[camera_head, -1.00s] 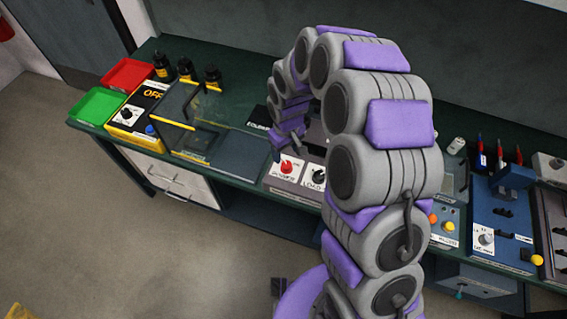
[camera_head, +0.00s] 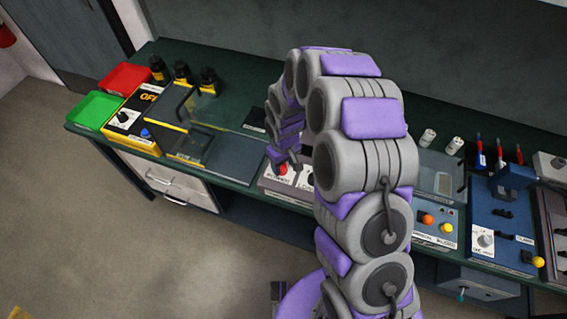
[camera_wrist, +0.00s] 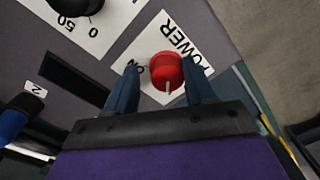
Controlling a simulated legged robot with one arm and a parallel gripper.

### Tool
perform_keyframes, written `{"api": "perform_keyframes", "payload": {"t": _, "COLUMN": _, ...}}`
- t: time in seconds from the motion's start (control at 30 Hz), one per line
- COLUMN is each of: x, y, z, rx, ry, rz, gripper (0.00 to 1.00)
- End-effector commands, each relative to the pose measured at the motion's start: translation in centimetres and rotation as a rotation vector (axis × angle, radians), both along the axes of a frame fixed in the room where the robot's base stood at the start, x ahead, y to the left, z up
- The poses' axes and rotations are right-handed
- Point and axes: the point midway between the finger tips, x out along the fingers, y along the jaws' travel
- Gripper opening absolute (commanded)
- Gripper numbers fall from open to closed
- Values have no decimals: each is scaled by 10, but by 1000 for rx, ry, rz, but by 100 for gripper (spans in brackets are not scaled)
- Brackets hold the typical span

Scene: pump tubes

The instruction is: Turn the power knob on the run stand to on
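The red power knob (camera_wrist: 166,70) sits on a white plate marked POWER (camera_wrist: 185,40) in the wrist view. A thin pale pointer line shows on the knob's near side, and part of the plate's lettering is hidden by my fingers. My gripper (camera_wrist: 163,82) is open, with one dark blue finger on each side of the knob. A small gap shows at the left finger; the right finger is very close, and contact cannot be told. In the head view the knob (camera_head: 283,170) shows under my gripper on the run stand's panel (camera_head: 273,188).
A black knob with a numbered scale (camera_wrist: 75,7) is beside the power plate in the wrist view. In the head view a yellow box reading OFF (camera_head: 137,118), a green tray (camera_head: 96,110) and a red tray (camera_head: 128,77) stand left. A blue station (camera_head: 500,220) stands right.

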Motion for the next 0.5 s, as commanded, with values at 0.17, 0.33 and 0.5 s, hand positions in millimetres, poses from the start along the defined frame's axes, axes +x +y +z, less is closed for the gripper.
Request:
{"api": "perform_keyframes", "payload": {"t": 0.17, "x": 1, "y": 2, "z": -1, "rx": -5, "ry": -1, "rz": 2, "gripper": 29}}
{"api": "perform_keyframes", "payload": {"t": 0.33, "x": 1, "y": 2, "z": -1, "rx": -2, "ry": 0, "rz": 2, "gripper": 12}}
{"api": "perform_keyframes", "payload": {"t": 0.5, "x": 0, "y": 2, "z": 0, "rx": -2, "ry": 0, "rz": 0, "gripper": 7}}
